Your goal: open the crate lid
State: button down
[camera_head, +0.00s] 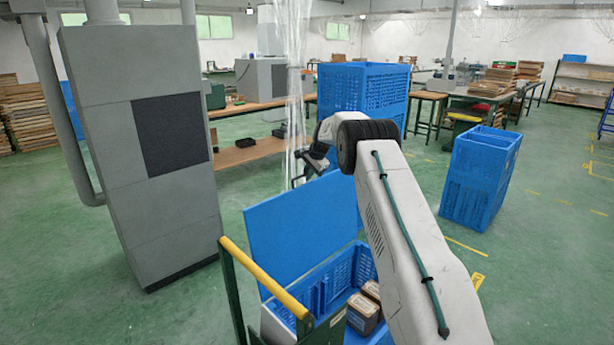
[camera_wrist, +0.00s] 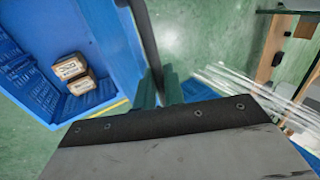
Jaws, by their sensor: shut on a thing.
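The blue crate (camera_head: 318,290) sits low in front of me, with a few brown boxes (camera_head: 364,308) inside. Its flat blue lid (camera_head: 290,232) stands raised and steeply tilted at the crate's far side, leaving the inside in view. My gripper (camera_head: 303,179) is at the lid's upper edge, shut on it. In the wrist view the lid (camera_wrist: 112,40) is seen nearly edge-on, running to my fingertips (camera_wrist: 160,92). The crate (camera_wrist: 28,92) with its boxes (camera_wrist: 72,68) lies to the left there. My arm hides the crate's right part in the head view.
A cart's yellow handle (camera_head: 262,277) is at the crate's left. A tall grey cabinet (camera_head: 145,150) stands at left. A tall blue crate stack (camera_head: 362,90) and another blue crate (camera_head: 480,178) stand behind. Hanging clear strips (camera_head: 293,90) are beyond my gripper. Green floor is open at right.

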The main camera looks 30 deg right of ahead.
jog(key=shift+w+a+f, duration=0.15)
jog(key=shift+w+f, duration=0.25)
jog(key=c, duration=1.6)
grip_release()
jog(key=shift+c, duration=0.2)
jog(key=shift+s, duration=0.1)
jog(key=v, duration=0.8)
jog(key=shift+w+r, duration=0.2)
jog(key=shift+w, duration=0.05)
